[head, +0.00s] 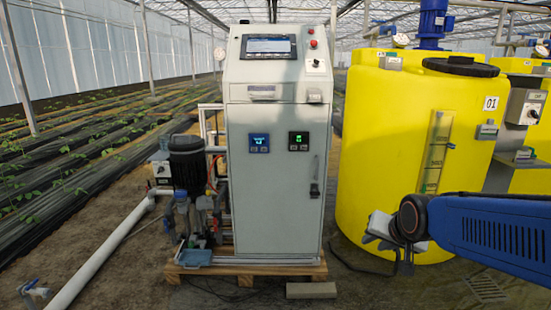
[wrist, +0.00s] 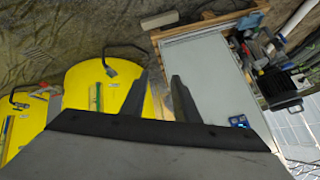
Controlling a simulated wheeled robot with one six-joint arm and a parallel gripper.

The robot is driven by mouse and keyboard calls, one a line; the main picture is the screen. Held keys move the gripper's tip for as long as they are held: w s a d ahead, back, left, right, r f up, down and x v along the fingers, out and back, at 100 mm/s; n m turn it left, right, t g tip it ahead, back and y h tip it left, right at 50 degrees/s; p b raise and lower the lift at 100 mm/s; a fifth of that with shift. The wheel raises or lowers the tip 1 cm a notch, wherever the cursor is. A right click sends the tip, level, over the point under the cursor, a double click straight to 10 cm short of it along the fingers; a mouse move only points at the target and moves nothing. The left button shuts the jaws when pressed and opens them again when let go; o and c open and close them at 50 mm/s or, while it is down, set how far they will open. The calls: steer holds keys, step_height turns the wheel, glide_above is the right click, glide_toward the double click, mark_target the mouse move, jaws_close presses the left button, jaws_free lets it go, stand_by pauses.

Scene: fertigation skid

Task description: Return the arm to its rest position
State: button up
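My blue arm (head: 490,228) reaches in from the right edge of the head view, in front of the yellow tank. My gripper (head: 385,250) hangs at its end, low beside the tank's front. In the wrist view my gripper (wrist: 159,77) shows two dark fingers spread apart with nothing between them. That view is turned over, with the yellow tank (wrist: 85,85) on the left and the grey control cabinet (wrist: 208,80) on the right. The gripper appears clear of both.
The control cabinet (head: 275,190) stands on a wooden pallet (head: 210,270), with a black-topped pump (head: 188,165) on its left. The yellow tank (head: 390,150) stands close on the right. A grey block (head: 311,290) lies before the pallet. A white pipe (head: 100,255) runs along the left.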

steer(key=s+d+f+n+g, duration=0.1)
steer(key=s+n, duration=0.1)
steer(key=s, duration=0.9)
steer(key=s+d+n+g, duration=0.1)
steer(key=s+n+g, duration=0.1)
steer(key=s, duration=0.9)
steer(key=shift+f+n+h, duration=0.3)
steer(key=shift+f, duration=0.1)
steer(key=shift+o, duration=0.4)
